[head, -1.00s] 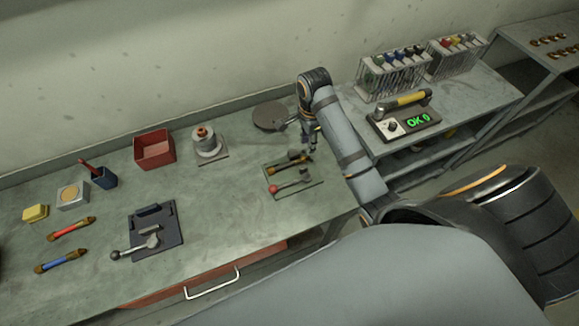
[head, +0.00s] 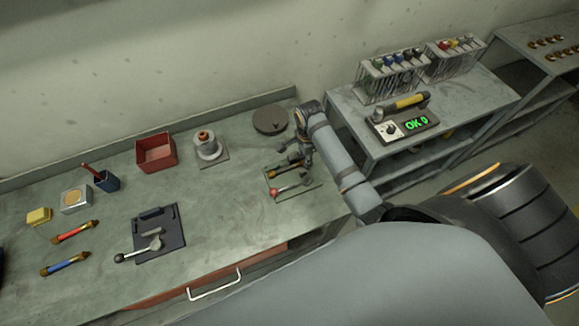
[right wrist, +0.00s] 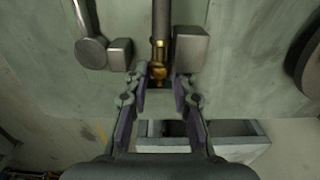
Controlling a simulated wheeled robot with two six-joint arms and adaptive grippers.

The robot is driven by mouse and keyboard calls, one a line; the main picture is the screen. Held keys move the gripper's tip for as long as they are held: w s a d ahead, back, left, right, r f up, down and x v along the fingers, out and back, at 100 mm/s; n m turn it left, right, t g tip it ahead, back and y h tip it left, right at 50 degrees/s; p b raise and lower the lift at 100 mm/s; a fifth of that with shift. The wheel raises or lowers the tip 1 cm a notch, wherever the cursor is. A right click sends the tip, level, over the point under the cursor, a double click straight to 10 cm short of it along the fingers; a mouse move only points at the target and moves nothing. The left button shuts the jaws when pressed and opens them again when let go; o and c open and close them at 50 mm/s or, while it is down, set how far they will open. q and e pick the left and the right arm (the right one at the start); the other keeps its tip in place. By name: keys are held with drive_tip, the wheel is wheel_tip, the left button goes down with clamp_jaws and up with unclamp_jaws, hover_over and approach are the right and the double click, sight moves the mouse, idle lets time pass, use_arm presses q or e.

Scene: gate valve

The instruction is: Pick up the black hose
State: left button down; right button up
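The black hose (head: 284,170) has brass ends and lies in a fixture (head: 306,189) at the right end of the bench, beside a red-knobbed lever (head: 285,190). In the right wrist view the dark hose (right wrist: 161,22) runs up the picture, with its brass end (right wrist: 159,68) pointing toward me between grey blocks. My right gripper (head: 290,151) is over the far side of the fixture. In the right wrist view my right gripper (right wrist: 162,82) is open, one finger on each side of the brass end's line. I cannot tell whether it touches. My left gripper is not in view.
A dark round disc (head: 270,120) lies behind the fixture. A spool-like part (head: 208,147), red bin (head: 155,153), lever clamp (head: 156,238) and red (head: 75,232) and blue (head: 65,264) hoses are further left. A side shelf (head: 455,105) carries a tester (head: 405,122) and racks.

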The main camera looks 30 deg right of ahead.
clamp_jaws()
drive_tip(key=shift+r, duration=0.1)
drive_tip(key=shift+r, duration=0.25)
wheel_tip(320, 180, up, 2)
drive_tip(key=shift+r, duration=0.2)
drive_tip(key=s+d+r+p, duration=0.1)
drive_tip(key=s+d+r, duration=0.7)
drive_tip(key=s+r, duration=0.2)
drive_tip(key=shift+s+d+p, duration=0.2)
drive_tip(key=shift+s+p, duration=0.1)
drive_tip(key=shift+s, duration=0.3)
